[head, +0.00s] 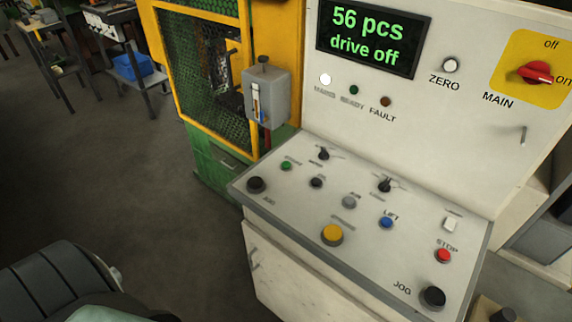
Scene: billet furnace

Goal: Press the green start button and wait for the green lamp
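A small green button (286,166) sits at the upper left of the sloped control desk (372,289); its label is too blurred to read. The lamp labelled READY (354,90) on the upright panel is dark green and looks unlit. The lamp left of it (325,79) glows white, and the FAULT lamp (386,101) is dark red-brown. The display (372,37) reads "56 pcs, drive off" in green. The red MAIN switch (535,73) is on a yellow plate, its handle toward "on". Neither gripper shows clearly; dark and pale-green parts of mine fill the lower left.
The desk also carries a black knob (256,185), a yellow button (332,234), a blue LIFT button (386,223), a red STOP button (443,255) and a black JOG button (433,297). A yellow mesh guard (206,80) with a grey box (266,98) stands left.

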